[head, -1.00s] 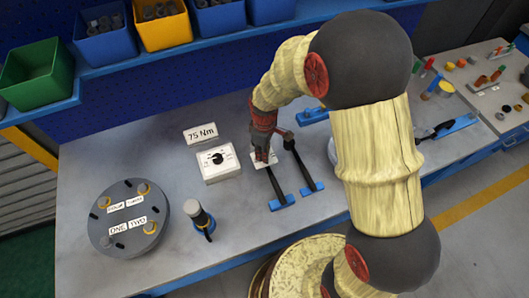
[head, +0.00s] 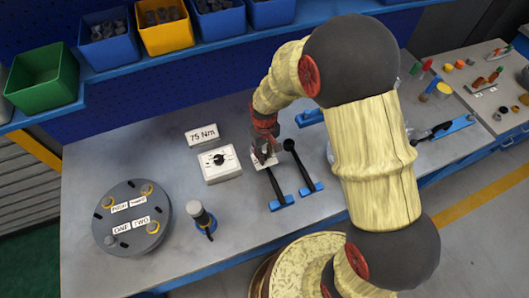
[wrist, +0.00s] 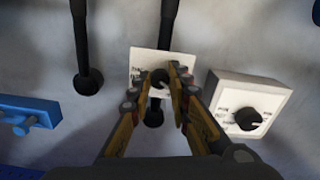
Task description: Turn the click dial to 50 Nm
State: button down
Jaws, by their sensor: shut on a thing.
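My gripper (head: 264,150) reaches down to a small white plate (head: 258,161) behind the near-left black lever. In the wrist view the gripper (wrist: 173,78) has its fingers close around a black knob (wrist: 159,78) on that white plate (wrist: 146,58), which bears small dark marks. The fingers hide part of the knob, and I cannot read its setting. A second white box (head: 229,172) with a black dial (head: 219,159) stands just left of the gripper. It also shows at the right of the wrist view (wrist: 270,92). A card behind it reads "75 Nm" (head: 202,134).
Two black levers (head: 275,184) (head: 301,170) on blue bases stand close to the gripper. A round grey fixture (head: 128,192) with labels and yellow-ringed parts sits at the left. A dark-handled tool (head: 201,217) stands beside it. Bins (head: 43,88) line the back shelf.

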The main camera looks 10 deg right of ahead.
jog(key=m+p, duration=0.1)
jog(key=m, duration=0.3)
jog(key=shift+m, duration=0.4)
dwell(0.4)
jog(key=c, duration=1.7)
grip_release()
jog(key=shift+o, duration=0.2)
jog(key=shift+r, duration=0.1)
notch_tip(320, 180, up, 12)
